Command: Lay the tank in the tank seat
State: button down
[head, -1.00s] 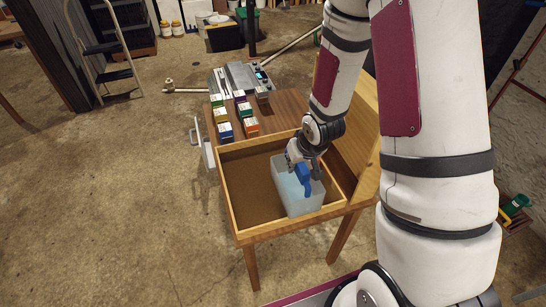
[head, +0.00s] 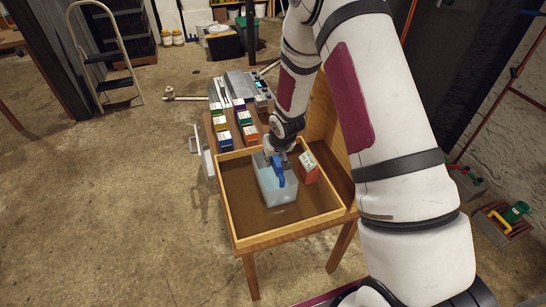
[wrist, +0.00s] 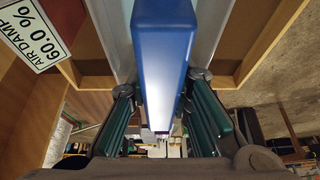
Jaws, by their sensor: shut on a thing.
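The tank (head: 278,187) is a pale, translucent blue box with a blue handle (head: 278,172) on top. It is in or just above a wooden-walled tray (head: 238,213); I cannot tell if its base touches the floor. My gripper (head: 276,155) is above the tank and shut on its blue handle. In the wrist view the handle (wrist: 165,60) lies between the teal finger pads of my gripper (wrist: 163,100). I cannot make out the tank seat for certain; a grey machine with a small lit display (head: 240,86) stands at the table's far end.
A red box with a white label (head: 309,170) stands right of the tank; its "AIR DAMP 60.0%" label (wrist: 36,32) shows in the wrist view. Several small coloured boxes (head: 232,125) stand between tray and machine. A wooden panel (head: 322,110) rises along the table's right side.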

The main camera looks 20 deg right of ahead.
jog(key=shift+f, duration=0.15)
jog(key=c, duration=1.5)
grip_release()
jog(key=shift+o, duration=0.2)
